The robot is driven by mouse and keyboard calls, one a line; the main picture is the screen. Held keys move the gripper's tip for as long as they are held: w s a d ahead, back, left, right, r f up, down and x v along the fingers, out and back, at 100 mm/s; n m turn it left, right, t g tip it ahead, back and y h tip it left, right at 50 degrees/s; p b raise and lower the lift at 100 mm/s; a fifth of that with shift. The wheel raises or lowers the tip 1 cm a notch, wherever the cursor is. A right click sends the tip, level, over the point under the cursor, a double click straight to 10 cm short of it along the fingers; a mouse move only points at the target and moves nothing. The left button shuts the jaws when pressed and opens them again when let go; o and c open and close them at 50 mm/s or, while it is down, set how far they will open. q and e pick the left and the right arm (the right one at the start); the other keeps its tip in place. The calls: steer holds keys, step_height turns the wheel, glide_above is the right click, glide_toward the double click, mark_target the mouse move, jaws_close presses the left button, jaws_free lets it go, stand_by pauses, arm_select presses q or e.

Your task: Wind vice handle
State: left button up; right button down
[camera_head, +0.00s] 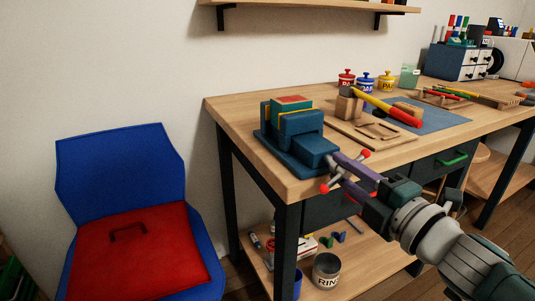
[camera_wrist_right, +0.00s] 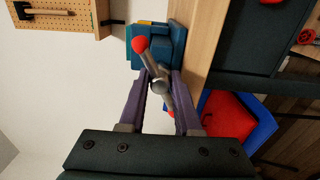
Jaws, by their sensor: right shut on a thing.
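The blue vice (camera_head: 296,133) sits on the front left corner of the wooden workbench, and part of it shows in the right wrist view (camera_wrist_right: 172,45). Its handle is a grey bar with red ball ends, one red ball (camera_head: 365,153) up and right and the other (camera_head: 324,188) low and left. In the right wrist view the handle (camera_wrist_right: 158,86) slants between the purple fingers. My right gripper (camera_head: 343,172) is shut on the handle in front of the vice. The fingers hide part of the bar. My left gripper is not in view.
The workbench (camera_head: 235,112) carries a wooden board (camera_head: 385,147), a yellow-and-red tool (camera_head: 385,106) and several small pots. A blue chair (camera_head: 110,165) with a red seat stands at the left. A lower shelf below the bench holds a tin (camera_head: 327,270). A wall shelf (camera_head: 310,5) is above.

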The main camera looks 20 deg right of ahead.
mark_target(348, 174)
stand_by(0.7)
steer(key=c, duration=0.9)
jaws_free()
steer(key=shift+o, duration=0.2)
steer(key=shift+s+d+p, duration=0.1)
steer(key=shift+s+p, duration=0.25)
steer(key=shift+s, duration=0.15)
steer(key=shift+s+d+p, duration=0.1)
steer(key=shift+s+p, duration=0.4)
steer(key=shift+s, duration=1.6)
steer(key=s+p, duration=0.2)
steer(key=s, duration=0.4)
steer(key=shift+d, duration=0.3)
steer(key=shift+s, duration=0.1)
